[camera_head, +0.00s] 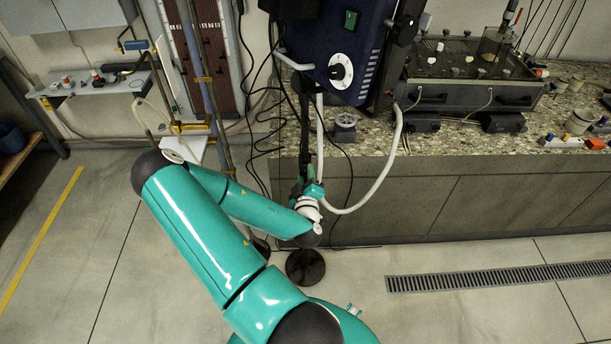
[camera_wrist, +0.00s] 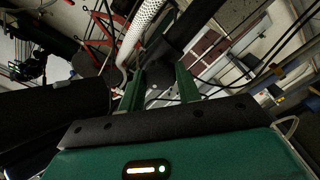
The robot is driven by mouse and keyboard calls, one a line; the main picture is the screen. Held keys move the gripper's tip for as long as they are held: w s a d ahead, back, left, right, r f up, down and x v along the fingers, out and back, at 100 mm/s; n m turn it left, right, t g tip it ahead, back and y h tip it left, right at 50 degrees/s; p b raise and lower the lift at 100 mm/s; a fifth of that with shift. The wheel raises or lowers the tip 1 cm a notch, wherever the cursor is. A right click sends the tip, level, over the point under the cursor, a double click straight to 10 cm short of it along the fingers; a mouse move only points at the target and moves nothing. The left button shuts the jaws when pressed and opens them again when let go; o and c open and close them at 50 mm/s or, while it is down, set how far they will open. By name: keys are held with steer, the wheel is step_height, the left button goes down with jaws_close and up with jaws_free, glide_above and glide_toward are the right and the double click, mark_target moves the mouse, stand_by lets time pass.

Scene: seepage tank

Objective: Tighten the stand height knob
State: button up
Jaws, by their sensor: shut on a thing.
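The stand is a dark upright post (camera_head: 304,125) below a dark blue box (camera_head: 343,45) with a white round dial. My gripper (camera_head: 310,186) is low on this post, beside the counter front. In the wrist view my gripper (camera_wrist: 160,88) has its two green fingers on either side of a small dark part, which I take as the stand height knob (camera_wrist: 159,76). The fingers are shut on it. The dark post (camera_wrist: 182,38) passes right beyond the fingertips. In the head view the knob is hidden by my gripper and wrist, and its turn cannot be told.
A white hose (camera_head: 378,184) loops from the box past my wrist, and also shows close to the fingers in the wrist view (camera_wrist: 140,30). Black cables hang left of the post. A stone-topped counter (camera_head: 460,144) stands at right. The floor in front is clear, with a drain grate (camera_head: 490,276).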

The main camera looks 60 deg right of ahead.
steer(key=shift+m, duration=0.5)
steer(key=o, duration=1)
steer(key=shift+c, duration=0.2)
